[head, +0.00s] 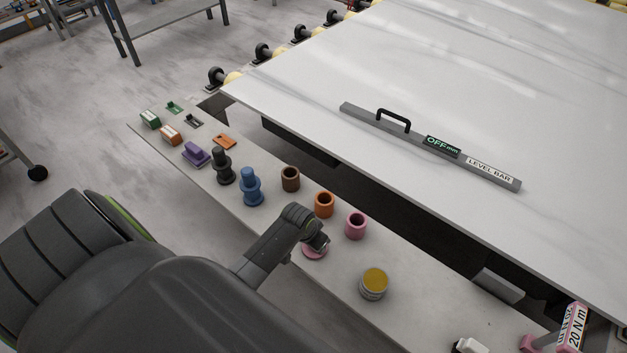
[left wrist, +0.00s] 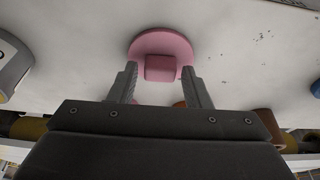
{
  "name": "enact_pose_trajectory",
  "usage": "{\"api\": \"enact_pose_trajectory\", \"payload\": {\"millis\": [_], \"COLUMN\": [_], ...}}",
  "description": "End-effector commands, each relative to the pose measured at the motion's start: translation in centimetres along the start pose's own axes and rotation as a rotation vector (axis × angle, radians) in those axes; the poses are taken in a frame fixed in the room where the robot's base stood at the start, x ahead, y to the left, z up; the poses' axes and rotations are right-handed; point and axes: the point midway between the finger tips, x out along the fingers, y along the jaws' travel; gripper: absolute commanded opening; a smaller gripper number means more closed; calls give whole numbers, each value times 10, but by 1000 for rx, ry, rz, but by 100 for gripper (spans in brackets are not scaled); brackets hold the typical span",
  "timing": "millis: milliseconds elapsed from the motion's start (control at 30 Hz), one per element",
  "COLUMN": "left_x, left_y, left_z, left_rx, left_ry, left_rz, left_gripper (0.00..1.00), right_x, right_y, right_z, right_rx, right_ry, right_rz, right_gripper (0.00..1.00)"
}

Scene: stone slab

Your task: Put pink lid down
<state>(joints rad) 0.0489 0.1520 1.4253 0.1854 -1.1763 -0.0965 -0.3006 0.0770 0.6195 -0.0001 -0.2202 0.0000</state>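The pink lid (head: 314,253) is a round disc with a square knob. In the head view it is under my left gripper (head: 318,243), which partly hides it, and it appears to lie flat on the narrow shelf. In the left wrist view the lid (left wrist: 160,43) is just ahead of my left gripper (left wrist: 160,78). The two fingers are apart, with a visible gap on each side of the knob. The pink pot (head: 356,226) stands uncovered to the right of the lid. My right gripper is not in view.
An orange pot (head: 324,204), a brown pot (head: 290,179) and a yellow-topped tin (head: 374,282) stand near the lid. Blue (head: 251,188) and black (head: 222,166) stepped pieces stand further left. A stone slab (head: 450,110) carrying a level bar (head: 430,146) lies behind.

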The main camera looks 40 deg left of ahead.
Motion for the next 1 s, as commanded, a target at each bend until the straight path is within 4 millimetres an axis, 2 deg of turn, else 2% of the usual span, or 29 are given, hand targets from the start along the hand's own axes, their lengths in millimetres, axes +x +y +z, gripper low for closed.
{"api": "enact_pose_trajectory", "payload": {"millis": [300, 467, 667, 1000], "left_x": [-1, -8, -34, -90], "left_y": [0, 0, 0, -1], "left_z": [0, -1, -1, -2], "left_rx": [0, 0, 0, 1], "left_ry": [0, 1, 3, 3], "left_rz": [0, 0, -1, -1], "left_gripper": [52, 52, 52, 52], "right_x": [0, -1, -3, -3], "right_y": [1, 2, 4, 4], "right_z": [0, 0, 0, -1], "right_rx": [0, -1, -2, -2], "right_ry": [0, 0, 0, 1], "right_rz": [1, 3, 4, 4], "right_gripper": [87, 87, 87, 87]}}
